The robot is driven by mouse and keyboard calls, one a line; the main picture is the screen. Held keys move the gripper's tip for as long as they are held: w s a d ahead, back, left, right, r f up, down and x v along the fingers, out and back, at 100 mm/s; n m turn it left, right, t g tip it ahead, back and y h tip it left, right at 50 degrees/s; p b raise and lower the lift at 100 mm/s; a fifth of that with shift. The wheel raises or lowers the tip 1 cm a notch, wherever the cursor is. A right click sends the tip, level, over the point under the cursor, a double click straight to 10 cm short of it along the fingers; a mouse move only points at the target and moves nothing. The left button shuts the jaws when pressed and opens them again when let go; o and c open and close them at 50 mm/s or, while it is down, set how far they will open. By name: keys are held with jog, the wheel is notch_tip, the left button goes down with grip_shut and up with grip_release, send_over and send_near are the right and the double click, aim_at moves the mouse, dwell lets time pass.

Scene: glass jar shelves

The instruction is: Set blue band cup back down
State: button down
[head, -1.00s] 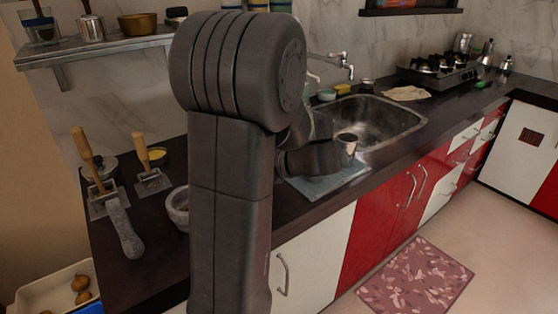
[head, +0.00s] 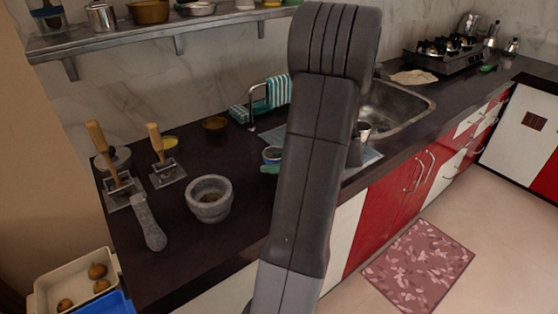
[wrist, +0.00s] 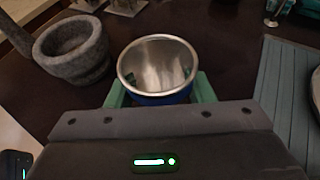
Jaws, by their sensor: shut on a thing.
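The blue band cup (wrist: 158,68) is a metal cup, open side up, with blue low on its outside in the wrist view. My gripper (wrist: 160,92) has its green fingers on either side of the cup and is shut on it. In the head view the cup (head: 272,154) shows just left of my arm, over the dark counter, with a green finger (head: 268,169) at its base. My arm hides the rest of the gripper there. I cannot tell whether the cup's bottom touches the counter.
A stone mortar (head: 209,199) stands left of the cup. A blue-grey mat (wrist: 288,105) lies to the right, with another metal cup (head: 362,131) at it. A towel rack (head: 270,98) stands behind. Dark counter (head: 232,152) is clear between mortar and cup.

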jog(key=shift+r, duration=0.1)
jog(key=shift+f+b, duration=1.65)
jog(key=shift+f, duration=1.35)
jog(key=shift+f, duration=0.65)
jog(key=c, duration=0.6)
grip_release()
jog(key=shift+p+v, duration=1.65)
jog(key=shift+v, duration=2.4)
